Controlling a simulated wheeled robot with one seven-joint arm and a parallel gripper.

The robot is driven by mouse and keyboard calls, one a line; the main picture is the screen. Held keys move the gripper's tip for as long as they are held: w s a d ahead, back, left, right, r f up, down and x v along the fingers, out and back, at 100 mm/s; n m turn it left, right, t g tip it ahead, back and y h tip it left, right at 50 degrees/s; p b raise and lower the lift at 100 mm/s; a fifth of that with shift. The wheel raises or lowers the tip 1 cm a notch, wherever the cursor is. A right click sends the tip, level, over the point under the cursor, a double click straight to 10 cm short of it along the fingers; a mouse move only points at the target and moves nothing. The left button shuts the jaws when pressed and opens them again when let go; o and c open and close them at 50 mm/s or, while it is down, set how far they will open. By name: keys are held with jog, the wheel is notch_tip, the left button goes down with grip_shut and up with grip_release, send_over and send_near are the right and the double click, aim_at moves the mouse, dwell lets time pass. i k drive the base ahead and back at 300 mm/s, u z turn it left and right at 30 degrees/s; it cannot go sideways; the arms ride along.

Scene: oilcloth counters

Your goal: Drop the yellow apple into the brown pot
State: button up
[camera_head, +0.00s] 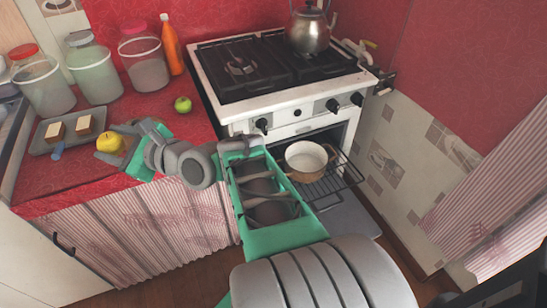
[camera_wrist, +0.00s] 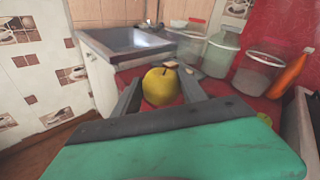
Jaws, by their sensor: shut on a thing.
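The yellow apple (camera_head: 109,143) is at the left, over the red counter. My gripper (camera_head: 122,142) is shut on it. In the wrist view the apple (camera_wrist: 160,87) sits between the two fingers of my gripper (camera_wrist: 159,92), its stem up. I cannot tell whether it touches the counter or hangs just above it. The brown pot (camera_head: 293,175) stands on the pulled-out oven rack to the right of my forearm. Its pale inside is open upward and looks empty.
A tray (camera_head: 43,148) with two pale-topped blocks lies left of the apple. A green apple (camera_head: 182,104), several jars and an orange bottle (camera_head: 172,45) stand behind. The stove (camera_head: 280,75) bears a kettle (camera_head: 310,30). The oven rack (camera_head: 330,185) juts out below it.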

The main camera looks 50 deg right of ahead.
aim_at(311, 169)
jog(key=u, duration=1.05)
jog(key=k, duration=0.5)
jog(key=z, duration=0.95)
